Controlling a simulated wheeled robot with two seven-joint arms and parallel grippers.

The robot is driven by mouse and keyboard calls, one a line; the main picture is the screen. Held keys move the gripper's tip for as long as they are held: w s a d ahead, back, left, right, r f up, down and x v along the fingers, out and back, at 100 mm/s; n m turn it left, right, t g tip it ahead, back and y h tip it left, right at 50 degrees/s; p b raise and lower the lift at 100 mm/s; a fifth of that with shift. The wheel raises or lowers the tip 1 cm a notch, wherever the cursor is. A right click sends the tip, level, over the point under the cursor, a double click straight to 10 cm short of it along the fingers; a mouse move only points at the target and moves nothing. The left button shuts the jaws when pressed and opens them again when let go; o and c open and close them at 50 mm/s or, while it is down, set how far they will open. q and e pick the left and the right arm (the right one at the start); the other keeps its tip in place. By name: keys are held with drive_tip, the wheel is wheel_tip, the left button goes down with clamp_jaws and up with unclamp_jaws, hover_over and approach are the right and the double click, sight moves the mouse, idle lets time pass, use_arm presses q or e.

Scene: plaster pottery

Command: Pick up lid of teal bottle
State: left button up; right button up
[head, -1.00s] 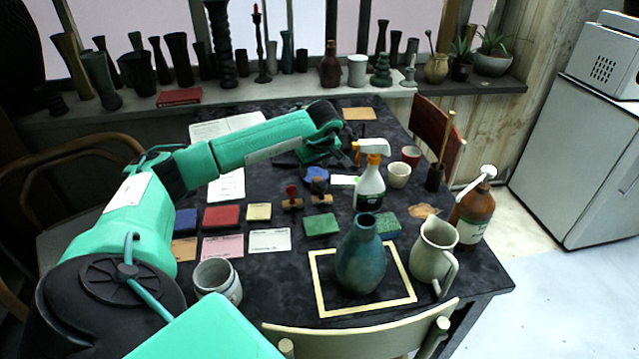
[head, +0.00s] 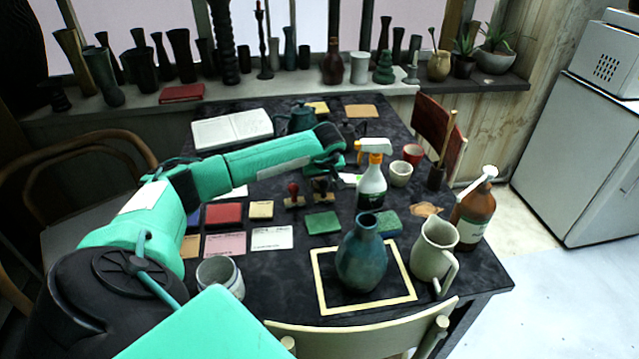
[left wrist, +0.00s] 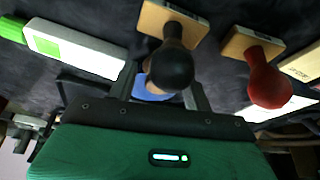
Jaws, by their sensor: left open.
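The teal bottle (head: 362,258) stands upright inside a pale square frame (head: 322,290) on the dark table. Its neck opening looks dark and uncovered, and I cannot make out a lid on it. My left gripper (head: 338,168) is above the table, behind and left of the bottle, partly hidden by its own arm. It is open with nothing visibly held. In the left wrist view, a black-knobbed stamp (left wrist: 172,62) appears between the fingers (left wrist: 160,85), with a blue thing (left wrist: 150,92) partly hidden behind it. My right gripper is out of view.
A red-knobbed stamp (head: 293,196) stands left of the gripper. A spray bottle (head: 371,188) stands to its right. A pitcher (head: 433,250) and brown pump bottle (head: 474,215) stand right of the teal bottle. A teal pot (head: 297,121) stands behind my arm.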

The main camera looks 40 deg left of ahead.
use_arm(q)
drive_tip(key=shift+c, duration=0.4)
drive_tip(key=c, duration=0.7)
drive_tip(key=shift+c, duration=0.2)
